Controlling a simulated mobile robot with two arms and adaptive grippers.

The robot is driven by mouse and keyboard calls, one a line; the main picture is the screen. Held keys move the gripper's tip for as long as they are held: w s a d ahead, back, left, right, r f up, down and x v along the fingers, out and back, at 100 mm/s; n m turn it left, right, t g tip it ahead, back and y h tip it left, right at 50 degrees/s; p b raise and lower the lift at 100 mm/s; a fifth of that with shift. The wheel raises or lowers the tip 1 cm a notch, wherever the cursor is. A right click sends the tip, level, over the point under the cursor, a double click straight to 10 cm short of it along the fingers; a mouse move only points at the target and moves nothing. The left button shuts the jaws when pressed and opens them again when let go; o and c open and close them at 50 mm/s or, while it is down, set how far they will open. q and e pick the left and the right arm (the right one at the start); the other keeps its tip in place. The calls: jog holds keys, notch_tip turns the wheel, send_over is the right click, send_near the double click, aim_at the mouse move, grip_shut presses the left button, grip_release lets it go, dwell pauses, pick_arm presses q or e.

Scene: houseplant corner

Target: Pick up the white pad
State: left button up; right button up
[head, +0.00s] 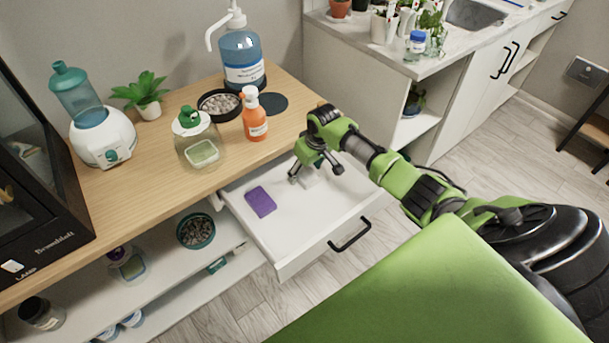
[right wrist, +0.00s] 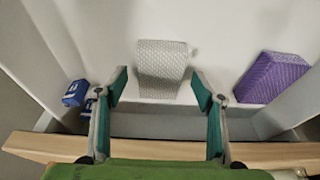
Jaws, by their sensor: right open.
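The white pad (right wrist: 162,60) has a quilted surface and lies in the open drawer (head: 284,256). In the head view, part of the white pad (head: 310,179) shows beneath my right gripper (head: 317,174). My right gripper is open, its fingers pointing down into the drawer. In the right wrist view, the pad's near part shows between the spread fingertips of my right gripper (right wrist: 160,82). I cannot tell whether they touch it. My left gripper is not in view.
A purple pad (head: 260,202) lies in the drawer left of my right gripper. Small blue items (right wrist: 75,93) show at the left in the wrist view. The wooden tabletop (head: 150,190) overhangs the drawer's back, with an orange bottle (head: 255,120) and glass jar (head: 199,145) near its edge.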

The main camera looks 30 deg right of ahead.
jog(key=shift+f, duration=0.3)
jog(key=shift+f, duration=0.25)
dwell(0.4)
jog(key=c, duration=1)
